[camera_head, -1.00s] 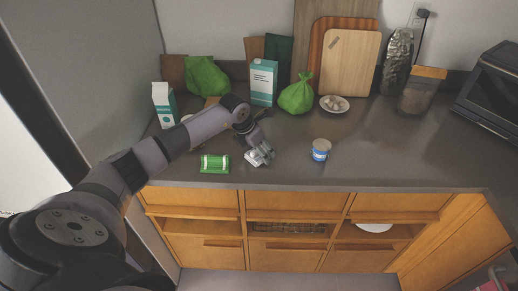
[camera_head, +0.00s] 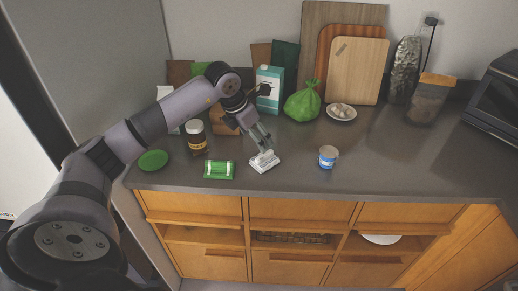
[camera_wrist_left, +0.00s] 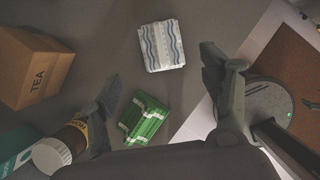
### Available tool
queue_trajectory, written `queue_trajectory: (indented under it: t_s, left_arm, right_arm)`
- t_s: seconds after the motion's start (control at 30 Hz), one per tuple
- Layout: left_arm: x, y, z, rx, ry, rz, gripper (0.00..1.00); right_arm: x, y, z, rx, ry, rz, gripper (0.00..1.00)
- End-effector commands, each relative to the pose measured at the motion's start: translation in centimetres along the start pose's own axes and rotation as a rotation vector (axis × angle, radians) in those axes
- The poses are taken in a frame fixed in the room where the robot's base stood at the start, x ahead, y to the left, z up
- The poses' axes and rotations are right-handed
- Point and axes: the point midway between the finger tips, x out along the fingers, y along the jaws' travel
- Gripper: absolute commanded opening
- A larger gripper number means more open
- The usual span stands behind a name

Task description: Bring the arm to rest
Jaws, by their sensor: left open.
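My left arm reaches over the counter in the head view. Its gripper (camera_head: 262,138) is open and empty, above and just behind a small white packet (camera_head: 264,161) on the counter. In the left wrist view the spread fingers of the gripper (camera_wrist_left: 158,88) frame the scene. The white packet (camera_wrist_left: 163,45), with wavy blue lines, lies apart from them. A green packet (camera_head: 219,170) lies left of the white one; it also shows in the wrist view (camera_wrist_left: 143,118). My right gripper is not in view.
A dark jar with a white lid (camera_head: 196,135), a teal carton (camera_head: 269,88) and a green bag (camera_head: 303,102) stand behind. A green disc (camera_head: 153,160) lies at left. The counter right of the cup is clear.

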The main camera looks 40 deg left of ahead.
Motion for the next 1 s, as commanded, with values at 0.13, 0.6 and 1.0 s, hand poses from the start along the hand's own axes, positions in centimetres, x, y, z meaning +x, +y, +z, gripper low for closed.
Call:
queue_trajectory:
  t_s: [0.13, 0.6, 1.0]
  left_arm:
    - [-1.2, 0.0, 0.0, 0.001, -0.001, 0.000, 0.71]
    - [-1.4, 0.0, 0.0, 0.000, 0.000, -0.001, 0.71]
    - [1.1, -11.1, 2.5, 0.022, -0.189, -0.334, 0.71]
  right_arm:
    - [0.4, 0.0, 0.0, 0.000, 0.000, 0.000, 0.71]
    - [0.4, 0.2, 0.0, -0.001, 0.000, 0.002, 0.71]
    - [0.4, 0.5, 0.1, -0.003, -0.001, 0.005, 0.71]
